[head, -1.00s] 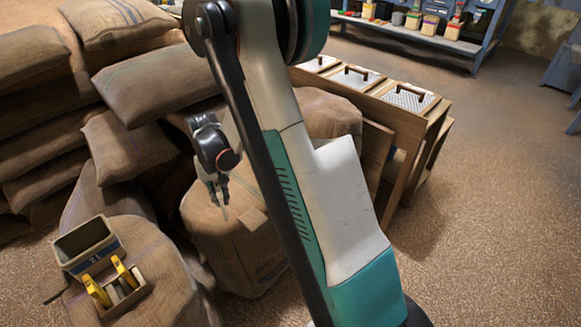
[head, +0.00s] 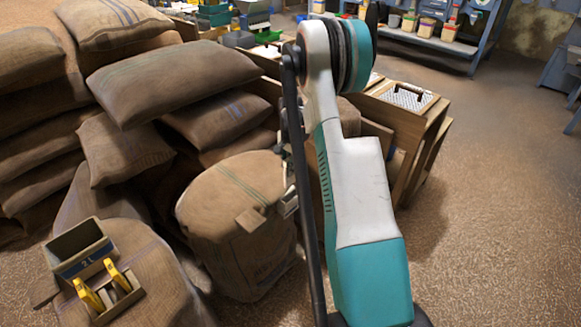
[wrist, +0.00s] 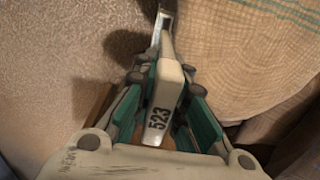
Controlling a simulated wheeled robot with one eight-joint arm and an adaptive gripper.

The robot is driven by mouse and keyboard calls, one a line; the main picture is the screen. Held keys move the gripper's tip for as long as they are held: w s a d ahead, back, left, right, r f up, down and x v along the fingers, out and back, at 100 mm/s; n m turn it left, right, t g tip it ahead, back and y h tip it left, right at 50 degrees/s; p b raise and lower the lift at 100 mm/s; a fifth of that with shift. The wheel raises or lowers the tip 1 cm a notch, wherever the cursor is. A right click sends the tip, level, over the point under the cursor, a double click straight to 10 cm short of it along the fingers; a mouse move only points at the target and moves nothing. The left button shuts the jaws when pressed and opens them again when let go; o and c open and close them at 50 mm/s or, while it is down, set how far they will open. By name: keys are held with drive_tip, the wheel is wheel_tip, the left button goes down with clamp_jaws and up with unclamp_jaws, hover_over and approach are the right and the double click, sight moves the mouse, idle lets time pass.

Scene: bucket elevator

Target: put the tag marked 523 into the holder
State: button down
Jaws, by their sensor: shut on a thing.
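The tag marked 523 (wrist: 159,122) is a long pale piece with black digits, seen in the wrist view. My gripper (wrist: 166,76) is shut on it, with the tag's narrower end extending beyond the fingers. A thin pale, metal-looking piece (wrist: 163,22) shows just past that end. I cannot tell whether it is the holder or whether the tag touches it. In the head view my gripper is mostly hidden behind my arm, beside the right side of a full sack (head: 225,190). I cannot pick out the holder there.
Stacked sacks (head: 165,75) fill the left. A box (head: 80,246) and a tray with yellow-handled items (head: 120,295) rest on a front-left sack. Wooden bins (head: 405,105) stand behind my arm. The floor at right is clear.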

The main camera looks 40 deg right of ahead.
sight(290, 184)
drive_tip(key=shift+f+b, duration=1.3)
drive_tip(key=shift+f, duration=1.4)
drive_tip(key=shift+f+b, duration=0.35)
drive_tip(key=shift+f, duration=0.1)
drive_tip(key=shift+a+f+b, duration=0.1)
drive_tip(key=shift+f+b, duration=0.1)
drive_tip(key=shift+b, duration=0.15)
drive_tip(key=shift+f, duration=0.35)
drive_tip(key=shift+f+b, duration=0.75)
drive_tip(key=shift+b, duration=0.05)
drive_tip(key=shift+f, duration=0.35)
drive_tip(key=shift+f+b, duration=0.5)
drive_tip(key=shift+b, duration=0.1)
drive_tip(key=c, duration=1.5)
unclamp_jaws()
drive_tip(key=shift+c, duration=0.2)
